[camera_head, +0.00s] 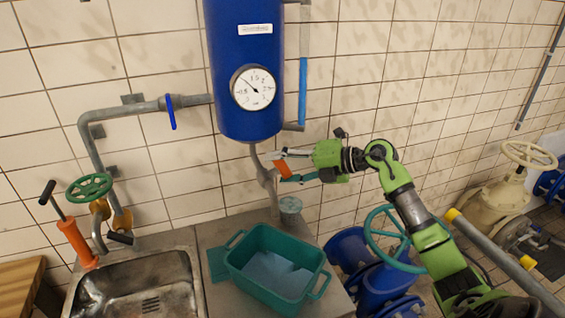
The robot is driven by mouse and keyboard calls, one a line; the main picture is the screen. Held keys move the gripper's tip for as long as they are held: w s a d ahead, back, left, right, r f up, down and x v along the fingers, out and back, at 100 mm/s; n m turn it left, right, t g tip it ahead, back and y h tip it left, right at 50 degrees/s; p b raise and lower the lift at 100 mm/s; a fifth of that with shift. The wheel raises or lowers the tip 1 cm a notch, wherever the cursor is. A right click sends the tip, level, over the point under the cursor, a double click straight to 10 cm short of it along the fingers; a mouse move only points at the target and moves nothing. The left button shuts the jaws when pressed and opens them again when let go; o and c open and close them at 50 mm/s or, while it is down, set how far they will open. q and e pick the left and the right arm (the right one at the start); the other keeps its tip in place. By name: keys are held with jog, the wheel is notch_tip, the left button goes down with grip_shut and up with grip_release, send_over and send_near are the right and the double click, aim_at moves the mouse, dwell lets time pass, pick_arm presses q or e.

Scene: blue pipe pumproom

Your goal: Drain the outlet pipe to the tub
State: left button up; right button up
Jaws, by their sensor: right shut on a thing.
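A blue tank (245,115) with a round dial gauge (254,88) hangs on the tiled wall. A grey outlet pipe (256,158) comes down from its bottom. A small orange-red handle (283,169) shows beside that pipe. My right gripper (288,166) comes in from the right and is shut on the handle, with its fingers above and below it. The green tub (236,257) stands on the counter below, with some pale liquid (272,270) in it. The pipe's lower end runs behind the tub. My left gripper is not in view.
A metal sink (140,285) is at left, with an orange hand pump (76,243) and a green valve wheel (90,187). Blue valves with a teal wheel (388,237) stand right of the counter, beneath my arm.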

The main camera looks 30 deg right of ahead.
jog(key=o, duration=1.1)
jog(key=shift+s, duration=0.1)
jog(key=v, duration=1.2)
jog(key=shift+f, duration=0.1)
